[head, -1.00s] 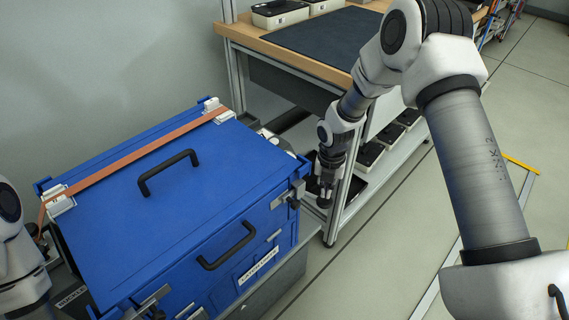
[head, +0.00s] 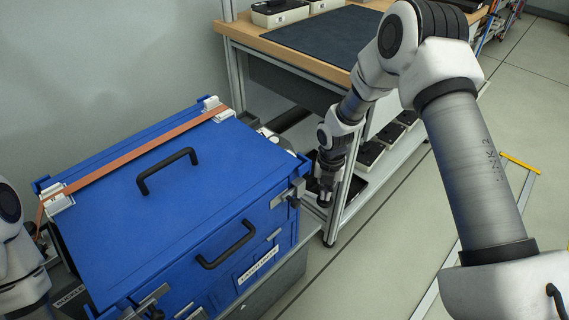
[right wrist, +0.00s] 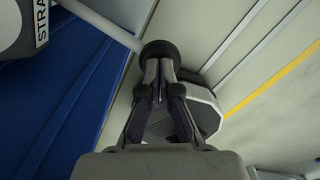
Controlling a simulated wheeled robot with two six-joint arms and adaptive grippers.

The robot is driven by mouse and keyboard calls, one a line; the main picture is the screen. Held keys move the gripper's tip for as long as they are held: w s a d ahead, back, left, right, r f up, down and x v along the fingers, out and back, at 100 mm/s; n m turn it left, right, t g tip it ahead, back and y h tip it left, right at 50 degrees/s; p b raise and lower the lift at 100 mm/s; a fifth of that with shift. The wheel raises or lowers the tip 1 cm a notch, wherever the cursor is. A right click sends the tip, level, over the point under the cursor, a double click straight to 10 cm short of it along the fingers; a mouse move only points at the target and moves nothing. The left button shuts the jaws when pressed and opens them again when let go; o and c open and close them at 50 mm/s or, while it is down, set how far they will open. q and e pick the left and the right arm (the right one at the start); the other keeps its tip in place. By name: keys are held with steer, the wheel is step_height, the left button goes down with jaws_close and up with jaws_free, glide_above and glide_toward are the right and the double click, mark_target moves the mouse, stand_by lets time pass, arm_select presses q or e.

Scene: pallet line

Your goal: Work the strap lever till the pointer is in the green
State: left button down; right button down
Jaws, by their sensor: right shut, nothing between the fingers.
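A blue case (head: 170,200) stands at the left with an orange strap (head: 140,155) across its lid. My right gripper (head: 325,199) is beyond the case's right corner, low down. In the right wrist view, my right gripper (right wrist: 160,66) is shut with nothing between its fingers. Its tips meet or overlap a black knob (right wrist: 160,50) on the end of a grey lever rod (right wrist: 103,22); I cannot tell if they touch. The rod runs up-left towards a pale housing (right wrist: 15,22) marked "STRA", cut off by the frame. The pointer and green zone are not visible. My left gripper is out of view.
A workbench (head: 300,62) with a dark mat stands behind the case; its leg (head: 343,195) is close to my right gripper. Black trays (head: 370,153) lie on its lower shelf. Open floor (head: 385,270) with a yellow line (head: 521,164) lies to the right.

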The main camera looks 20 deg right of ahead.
mark_target(327, 206)
steer(key=shift+f, duration=0.55)
steer(key=shift+s+d+f+b, duration=0.1)
steer(key=shift+s+f+b, duration=0.15)
steer(key=shift+f, duration=0.5)
steer(key=shift+s+f+b, duration=0.15)
steer(key=shift+f+b, duration=0.15)
steer(key=shift+f, duration=0.45)
steer(key=shift+s+d+f+b, duration=0.1)
steer(key=shift+f+b, duration=0.2)
steer(key=shift+f, duration=0.45)
